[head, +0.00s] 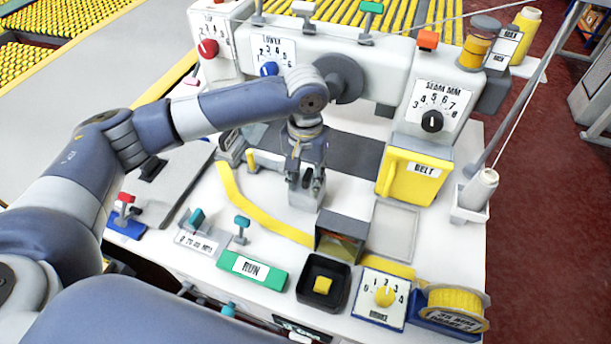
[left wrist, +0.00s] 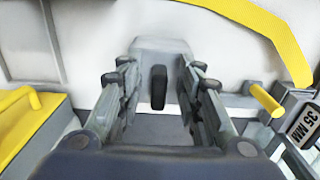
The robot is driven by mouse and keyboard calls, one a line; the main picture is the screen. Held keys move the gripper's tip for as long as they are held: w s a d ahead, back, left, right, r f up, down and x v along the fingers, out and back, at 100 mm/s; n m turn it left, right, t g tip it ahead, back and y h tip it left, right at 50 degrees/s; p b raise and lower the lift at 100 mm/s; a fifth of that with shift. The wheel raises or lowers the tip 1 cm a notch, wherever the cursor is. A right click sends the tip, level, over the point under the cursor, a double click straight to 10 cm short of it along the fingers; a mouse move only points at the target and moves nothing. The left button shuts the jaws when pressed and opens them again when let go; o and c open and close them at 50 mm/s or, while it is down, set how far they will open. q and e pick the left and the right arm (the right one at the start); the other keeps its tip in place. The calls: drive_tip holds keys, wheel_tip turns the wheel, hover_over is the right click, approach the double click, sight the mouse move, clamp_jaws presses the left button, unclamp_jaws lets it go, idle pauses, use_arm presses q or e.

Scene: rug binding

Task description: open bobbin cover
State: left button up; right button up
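My left gripper (head: 305,185) points down over the white machine bed, just left of the yellow belt cover. In the left wrist view its two fingers (left wrist: 157,76) stand apart. Between them is a small upright dark knob (left wrist: 158,92) on a pale grey plate, which looks like the bobbin cover (left wrist: 160,50). I see no gap or raised edge that would show the cover open. The fingers look clear of the knob on both sides, with no contact visible. My right gripper is not in view.
The yellow BELT cover (head: 412,178) stands right of the gripper, the machine head (head: 375,65) behind it. Yellow binding tape (head: 255,212) curves along the bed at left. A dark open box (head: 341,240), green RUN panel (head: 252,270) and dial (head: 384,296) stand in front.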

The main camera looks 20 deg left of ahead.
use_arm(q)
drive_tip(key=shift+f, duration=0.1)
clamp_jaws()
drive_tip(key=shift+d, duration=0.15)
drive_tip(key=d+p, duration=0.5)
drive_tip(key=d, duration=0.3)
drive_tip(key=shift+d, duration=0.25)
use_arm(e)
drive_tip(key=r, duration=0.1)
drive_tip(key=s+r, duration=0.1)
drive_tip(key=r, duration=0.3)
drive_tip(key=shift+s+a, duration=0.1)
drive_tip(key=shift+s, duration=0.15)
use_arm(q)
drive_tip(key=shift+s, duration=0.1)
